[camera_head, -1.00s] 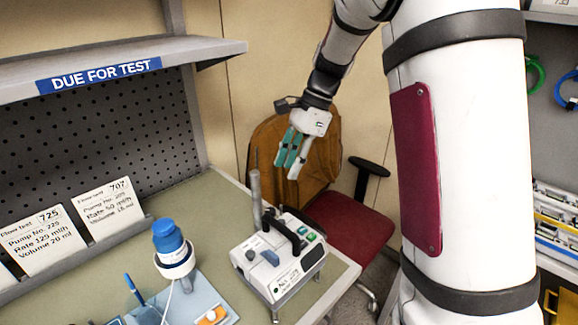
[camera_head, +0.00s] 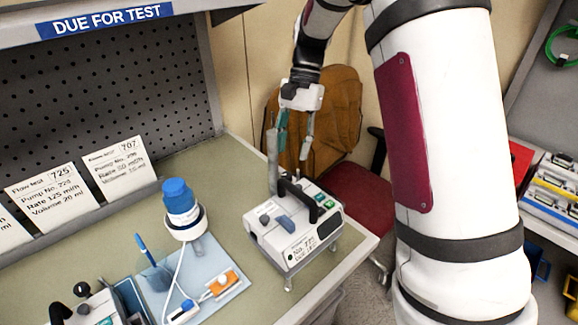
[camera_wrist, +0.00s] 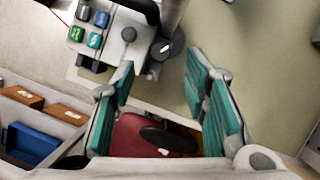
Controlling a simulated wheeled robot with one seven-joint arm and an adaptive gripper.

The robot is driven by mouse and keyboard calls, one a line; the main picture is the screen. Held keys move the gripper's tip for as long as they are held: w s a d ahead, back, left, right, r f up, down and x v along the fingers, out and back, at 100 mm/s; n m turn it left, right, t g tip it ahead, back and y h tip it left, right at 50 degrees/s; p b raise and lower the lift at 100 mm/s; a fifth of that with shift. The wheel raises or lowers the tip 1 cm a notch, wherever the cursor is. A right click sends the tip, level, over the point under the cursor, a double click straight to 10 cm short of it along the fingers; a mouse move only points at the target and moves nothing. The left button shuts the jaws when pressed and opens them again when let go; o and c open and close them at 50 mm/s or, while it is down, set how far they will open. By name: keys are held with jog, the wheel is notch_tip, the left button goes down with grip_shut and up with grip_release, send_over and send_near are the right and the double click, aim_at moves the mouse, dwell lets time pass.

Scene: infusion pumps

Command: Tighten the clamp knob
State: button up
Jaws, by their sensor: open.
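The pump (camera_head: 297,235) is a white box with a black handle, standing on metal legs near the bench's right end. A grey pole (camera_head: 272,160) rises behind it. In the wrist view, a dark grey round knob (camera_wrist: 168,46) with a light mark sits beside the pole (camera_wrist: 172,14) and the pump's green and blue buttons (camera_wrist: 88,32). I cannot make out the knob in the head view. My gripper (camera_head: 294,150) points down just right of the pole, above and behind the pump. Its teal-padded fingers are apart and empty; in the wrist view the knob lies beyond the fingertips (camera_wrist: 163,68).
A blue-capped bottle (camera_head: 181,200) in a white holder and a blue tray (camera_head: 212,268) stand left of the pump. A shelf (camera_head: 150,12) overhangs the bench at the upper left. A red chair (camera_head: 350,210) with a brown back stands behind.

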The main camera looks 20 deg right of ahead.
aim_at(287, 174)
jog(key=x, duration=0.5)
jog(key=shift+s+f+p, duration=0.1)
jog(key=shift+f+p, duration=0.25)
jog(key=shift+p, duration=0.05)
jog(key=shift+c, duration=0.2)
grip_shut()
